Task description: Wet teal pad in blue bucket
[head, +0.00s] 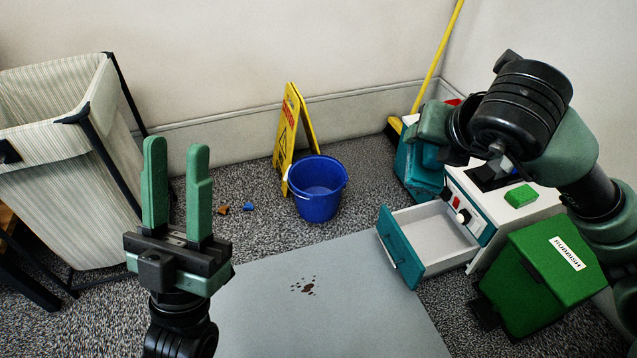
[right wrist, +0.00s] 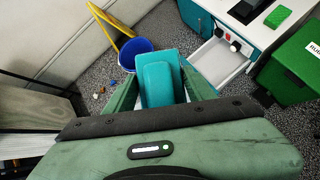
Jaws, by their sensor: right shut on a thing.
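The blue bucket (head: 318,190) stands upright on the carpet by the back wall, with water-like pale blue inside. It also shows in the right wrist view (right wrist: 126,54), beyond the pad and to its left. The teal pad (right wrist: 160,82) is held between the fingers of my right gripper (right wrist: 158,92), apart from the bucket. In the head view the right gripper (head: 434,126) is raised right of the bucket, partly hidden by its own wrist. My left gripper (head: 177,185) is open and empty, pointing up at the left front. Whether the pad is wet cannot be told.
A yellow floor sign (head: 287,135) stands just behind the bucket. An open drawer (head: 430,238) juts from a white cabinet bearing a green block (head: 521,195). A green rubbish bin (head: 540,275) stands right. A hamper (head: 60,190) stands left. The grey mat (head: 260,310) carries brown spots (head: 305,287).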

